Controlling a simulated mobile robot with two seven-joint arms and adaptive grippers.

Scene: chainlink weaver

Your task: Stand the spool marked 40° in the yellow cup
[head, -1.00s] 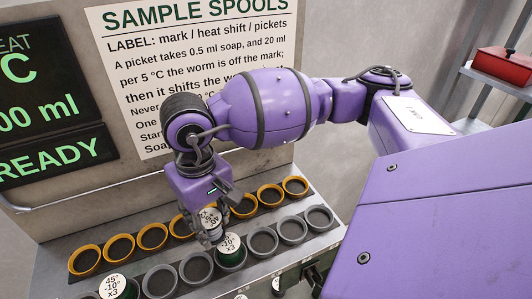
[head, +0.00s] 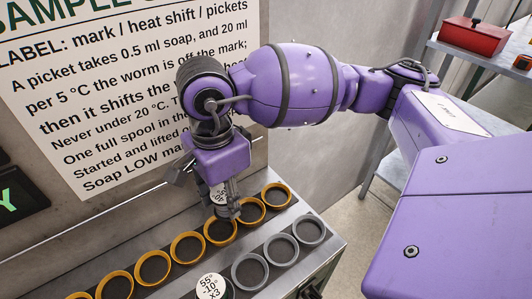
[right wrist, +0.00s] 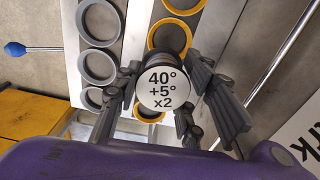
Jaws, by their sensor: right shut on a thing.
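My right gripper (head: 229,211) is shut on a spool (head: 218,194) and points down over the row of yellow cups. In the right wrist view the spool (right wrist: 162,88) has a white top marked 40°, +5°, x2 and a dark body. Several yellow cups stand in a row; one yellow cup (head: 220,232) is just below the fingers, and another yellow cup (head: 249,210) is to its right. The visible yellow cups look empty. The fingers partly hide the spool in the head view, and I cannot tell its exact height. My left gripper is out of view.
A spool (head: 211,286) marked 55°, -10°, x3 stands in the front grey row. Empty grey cups, such as the grey cup (head: 282,249), lie to its right. A labelled panel (head: 90,90) rises behind the rack. A red box (head: 474,36) sits on a shelf at right.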

